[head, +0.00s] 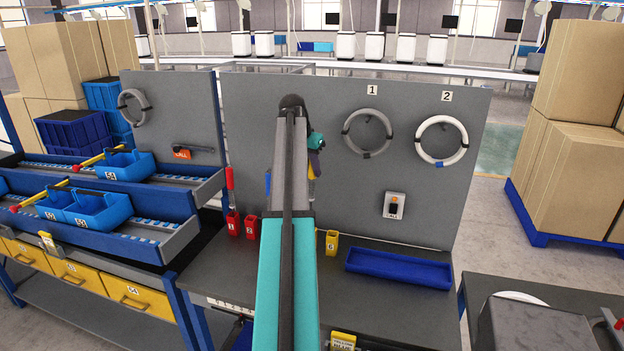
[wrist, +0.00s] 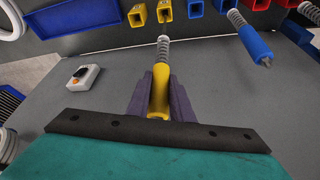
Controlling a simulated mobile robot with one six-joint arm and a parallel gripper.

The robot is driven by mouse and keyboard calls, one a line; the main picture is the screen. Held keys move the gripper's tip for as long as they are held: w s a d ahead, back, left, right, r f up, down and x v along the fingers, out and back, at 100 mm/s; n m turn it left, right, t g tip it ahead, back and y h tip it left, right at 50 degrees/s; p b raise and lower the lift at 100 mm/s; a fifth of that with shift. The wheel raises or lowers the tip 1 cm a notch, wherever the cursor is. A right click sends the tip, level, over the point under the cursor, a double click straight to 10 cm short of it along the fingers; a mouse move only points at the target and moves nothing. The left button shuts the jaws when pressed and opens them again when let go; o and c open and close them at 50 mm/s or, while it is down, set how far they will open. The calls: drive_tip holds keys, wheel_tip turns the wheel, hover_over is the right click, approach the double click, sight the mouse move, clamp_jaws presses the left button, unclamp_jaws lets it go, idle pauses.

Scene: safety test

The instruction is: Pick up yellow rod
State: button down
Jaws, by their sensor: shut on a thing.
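The yellow rod (wrist: 161,78) stands out between the purple fingers of my gripper (wrist: 158,92) in the wrist view. The fingers are shut on its yellow handle. A grey spring and thin tip extend from the handle to a yellow holder (wrist: 164,12); I cannot tell whether the tip is inside it. In the head view my gripper (head: 315,158) is partly behind my arm, in front of the grey panel, with a bit of the yellow rod (head: 311,187) below it.
A yellow holder marked 6 (head: 331,243) stands beside a blue tray (head: 398,268) on the workbench. Red holders (head: 252,228) stand left of my arm. A blue rod (wrist: 256,46) is near my gripper. A call-button box (head: 394,205) is on the panel, below rings (head: 441,119).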

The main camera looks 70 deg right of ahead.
drive_tip(key=shift+r, duration=0.35)
idle(0.4)
